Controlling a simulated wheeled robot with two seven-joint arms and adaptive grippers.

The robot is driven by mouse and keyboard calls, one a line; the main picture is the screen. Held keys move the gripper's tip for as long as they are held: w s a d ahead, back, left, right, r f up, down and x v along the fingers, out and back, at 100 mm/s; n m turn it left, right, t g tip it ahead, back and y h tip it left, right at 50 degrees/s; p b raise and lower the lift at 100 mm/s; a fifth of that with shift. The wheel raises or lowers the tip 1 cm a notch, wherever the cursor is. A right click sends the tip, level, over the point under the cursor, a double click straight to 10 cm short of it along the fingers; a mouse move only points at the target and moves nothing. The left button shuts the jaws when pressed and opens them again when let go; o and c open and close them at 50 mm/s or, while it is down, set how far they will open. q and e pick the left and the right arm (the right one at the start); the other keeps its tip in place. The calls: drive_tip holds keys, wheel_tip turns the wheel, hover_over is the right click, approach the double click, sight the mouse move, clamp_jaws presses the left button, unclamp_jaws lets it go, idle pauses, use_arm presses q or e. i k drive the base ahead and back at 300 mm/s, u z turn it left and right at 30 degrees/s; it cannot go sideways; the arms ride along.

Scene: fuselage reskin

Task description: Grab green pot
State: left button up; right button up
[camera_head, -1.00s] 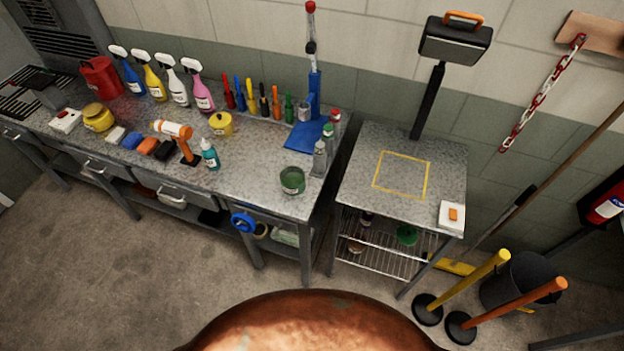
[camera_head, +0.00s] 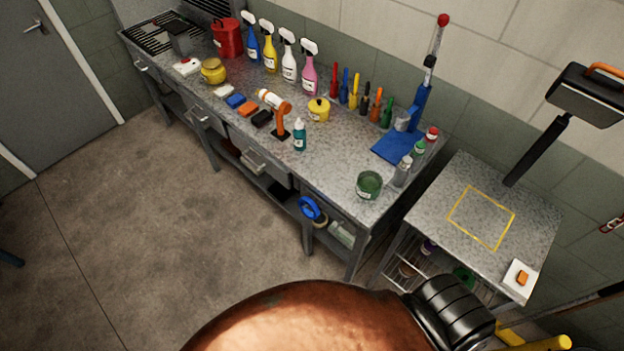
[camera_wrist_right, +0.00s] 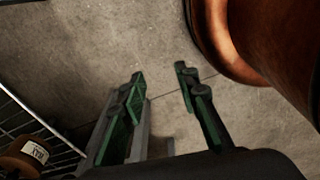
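The green pot (camera_head: 369,186) is a small round green container with a pale label. It stands on the grey workbench (camera_head: 330,165) near the bench's right front end. My right gripper (camera_wrist_right: 158,75) shows in the right wrist view with its two green-black fingers apart and nothing between them, above bare floor. The pot is not in that view, so the gripper is away from it. My left gripper is in neither current view.
A small table (camera_head: 440,200) with a yellow square outline (camera_head: 481,218) stands right.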

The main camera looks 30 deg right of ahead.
sight(368, 187)
drive_tip(key=u, duration=0.35)
drive_tip(key=i, duration=1.5)
drive_tip(key=z, duration=2.3)
